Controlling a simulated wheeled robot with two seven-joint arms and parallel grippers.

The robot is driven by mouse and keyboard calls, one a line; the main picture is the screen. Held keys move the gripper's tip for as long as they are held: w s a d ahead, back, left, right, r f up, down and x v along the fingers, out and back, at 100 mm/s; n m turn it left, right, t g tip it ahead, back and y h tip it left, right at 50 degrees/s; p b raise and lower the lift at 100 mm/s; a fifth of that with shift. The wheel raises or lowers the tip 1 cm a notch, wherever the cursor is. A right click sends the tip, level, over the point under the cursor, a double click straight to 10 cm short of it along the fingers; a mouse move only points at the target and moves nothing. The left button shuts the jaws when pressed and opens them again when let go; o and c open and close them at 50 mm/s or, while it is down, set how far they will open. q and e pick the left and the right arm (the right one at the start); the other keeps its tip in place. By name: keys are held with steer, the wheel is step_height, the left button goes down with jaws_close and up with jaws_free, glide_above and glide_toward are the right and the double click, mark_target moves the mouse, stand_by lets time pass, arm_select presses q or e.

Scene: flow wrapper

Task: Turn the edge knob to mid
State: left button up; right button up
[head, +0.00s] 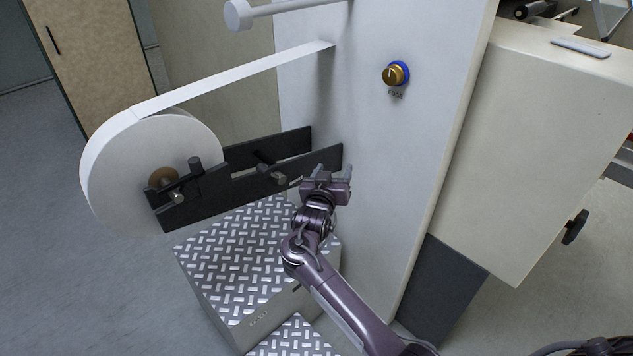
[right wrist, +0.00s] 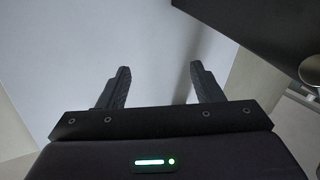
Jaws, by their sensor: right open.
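The edge knob (head: 393,74) is a brass knob with a blue ring on the pale upright panel (head: 400,150). A small dark label sits under it, and a mark shows on its face. My right gripper (head: 328,171) is open and empty, below and to the left of the knob, apart from it. In the right wrist view its two dark fingers (right wrist: 160,88) are spread with the pale panel behind them. The knob does not show in the right wrist view. My left gripper is not in view.
A white film roll (head: 150,165) hangs on a black bracket (head: 240,180) left of my right gripper, its film strip (head: 240,75) running to the panel. A metal tread step (head: 240,250) stands below. A cream cabinet (head: 550,140) is at the right. The panel around the knob is clear.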

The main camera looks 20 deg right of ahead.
steer(key=w+d+r+m+g+h+p, duration=0.1)
steer(key=d+r+h+p, duration=0.15)
steer(key=r, duration=0.35)
steer(key=d+r+m+g+h+p, duration=0.1)
steer(key=r+g+p, duration=0.15)
steer(key=r, duration=0.35)
steer(key=m+g+h+p, duration=0.3)
steer(key=g+p, duration=0.1)
steer(key=p, duration=0.2)
glide_toward(389, 77)
steer(key=d, duration=0.3)
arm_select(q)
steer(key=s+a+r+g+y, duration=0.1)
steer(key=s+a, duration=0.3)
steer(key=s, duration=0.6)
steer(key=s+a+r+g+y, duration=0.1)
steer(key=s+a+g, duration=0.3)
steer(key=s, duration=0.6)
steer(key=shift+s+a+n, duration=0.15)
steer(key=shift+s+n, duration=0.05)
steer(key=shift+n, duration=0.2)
arm_select(e)
steer(key=shift+t, duration=0.25)
steer(key=x, duration=0.6)
steer(key=shift+w+d, duration=0.1)
steer(key=shift+w, duration=0.45)
steer(key=shift+c, duration=0.3)
steer(key=c, duration=0.9)
